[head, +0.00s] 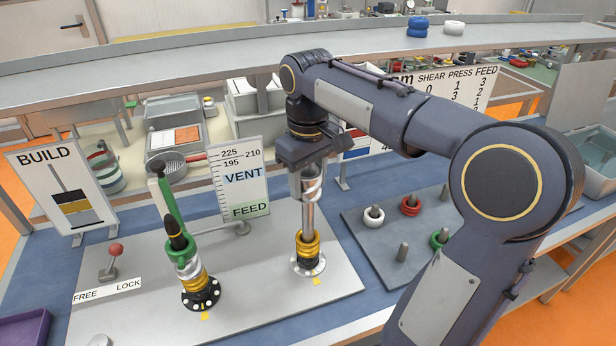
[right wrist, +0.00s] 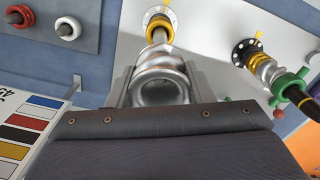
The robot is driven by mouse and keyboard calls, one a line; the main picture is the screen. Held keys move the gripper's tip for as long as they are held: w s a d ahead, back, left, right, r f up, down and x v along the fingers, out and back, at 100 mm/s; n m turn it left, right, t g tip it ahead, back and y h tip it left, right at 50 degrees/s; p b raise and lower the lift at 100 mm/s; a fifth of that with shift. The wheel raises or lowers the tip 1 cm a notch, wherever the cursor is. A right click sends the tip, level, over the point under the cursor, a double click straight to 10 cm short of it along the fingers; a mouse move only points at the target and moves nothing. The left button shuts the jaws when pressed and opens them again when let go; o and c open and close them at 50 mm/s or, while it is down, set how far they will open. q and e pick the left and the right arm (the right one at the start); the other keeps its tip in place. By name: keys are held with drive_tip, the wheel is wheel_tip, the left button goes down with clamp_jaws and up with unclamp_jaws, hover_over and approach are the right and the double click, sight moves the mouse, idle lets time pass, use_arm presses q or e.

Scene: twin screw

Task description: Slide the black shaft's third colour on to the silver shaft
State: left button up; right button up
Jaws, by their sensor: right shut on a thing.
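The black shaft (head: 175,238) stands on a black flange at the left. It carries gold, silver and green pieces, with green uppermost; it also shows in the right wrist view (right wrist: 312,106). The silver shaft (head: 308,219) stands upright on a silver flange to its right, with gold pieces (head: 308,247) around its foot. My right gripper (head: 309,168) is shut on a silver screw piece (right wrist: 161,79) at the top of the silver shaft. The piece is in line with the shaft; I cannot tell how far it is around the tip. My left gripper is not in view.
A grey tray (head: 375,245) at the right has pegs with white, red and green rings. A BUILD sign (head: 62,187), a VENT/FEED sign (head: 240,180) and a red-knobbed lever (head: 114,252) stand around the plate. My right arm crosses the right side.

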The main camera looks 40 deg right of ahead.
sight(308, 204)
drive_tip(key=shift+f+b, duration=2.15)
drive_tip(key=shift+f, duration=1.1)
drive_tip(key=o, duration=1.3)
drive_tip(key=shift+r, duration=0.1)
wheel_tip(308, 204, up, 8)
drive_tip(key=shift+f+p, duration=0.1)
drive_tip(key=shift+p, duration=0.35)
drive_tip(key=s+a+f+m+t+y, duration=0.1)
drive_tip(key=s+a+f+t, duration=0.1)
drive_tip(key=s+a+f, duration=0.2)
drive_tip(key=s+a+f+t+y, duration=0.1)
drive_tip(key=s+a+f, duration=0.3)
drive_tip(key=s+f, duration=0.2)
drive_tip(key=s+a+f+m+t+y, duration=0.1)
drive_tip(key=s+a+f+t, duration=0.1)
drive_tip(key=s+a+f, duration=0.2)
drive_tip(key=shift+s+a+f+m+t+y, duration=0.15)
drive_tip(key=shift+s+f+m+t+y, duration=0.25)
drive_tip(key=shift+s, duration=0.4)
